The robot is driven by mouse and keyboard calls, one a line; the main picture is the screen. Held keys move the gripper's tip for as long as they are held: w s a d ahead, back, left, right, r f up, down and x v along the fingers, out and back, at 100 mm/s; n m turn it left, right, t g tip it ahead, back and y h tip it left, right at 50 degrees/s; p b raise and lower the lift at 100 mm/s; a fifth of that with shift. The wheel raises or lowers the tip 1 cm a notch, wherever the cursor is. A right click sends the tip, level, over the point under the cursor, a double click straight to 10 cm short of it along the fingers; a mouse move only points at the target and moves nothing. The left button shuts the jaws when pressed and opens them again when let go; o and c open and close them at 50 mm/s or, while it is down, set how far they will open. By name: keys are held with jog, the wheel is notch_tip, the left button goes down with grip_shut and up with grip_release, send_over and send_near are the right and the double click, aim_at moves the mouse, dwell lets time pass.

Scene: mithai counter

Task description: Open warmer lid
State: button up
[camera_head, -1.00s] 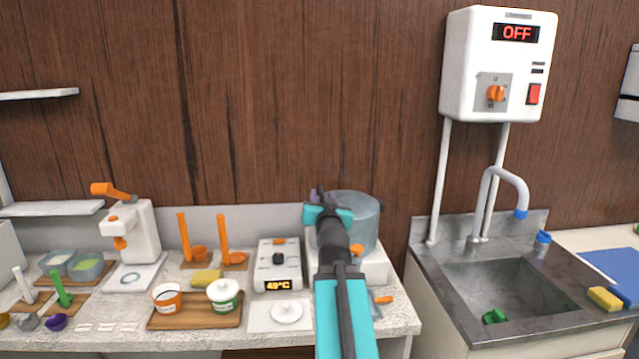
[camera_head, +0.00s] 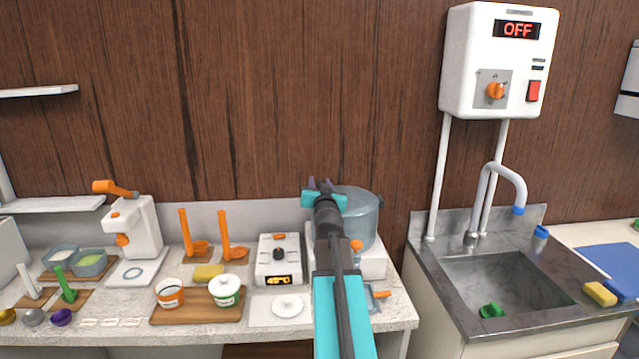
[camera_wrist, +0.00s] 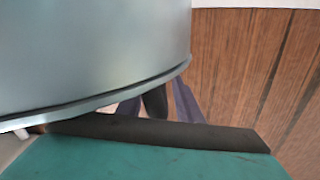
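The warmer appears to be the round grey drum (camera_head: 362,222) on a white base (camera_head: 374,266) with an orange knob (camera_head: 356,245), at the back of the counter. My gripper (camera_head: 322,184) is at the drum's upper left side, and my arm hides part of drum and base. In the wrist view the drum's curved grey wall and lower rim (camera_wrist: 95,60) fill the upper left, very close. Two purple-grey fingers (camera_wrist: 158,103) show apart beyond the rim, with a dark piece between them. I cannot tell whether that piece is a handle or whether the fingers touch it.
A white box with an orange display (camera_head: 279,262) stands left of the drum. A sink (camera_head: 505,290) is to the right. The wooden wall is close behind.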

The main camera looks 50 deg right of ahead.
jog(key=shift+w+d, duration=0.2)
grip_shut()
jog(key=shift+r, duration=0.15)
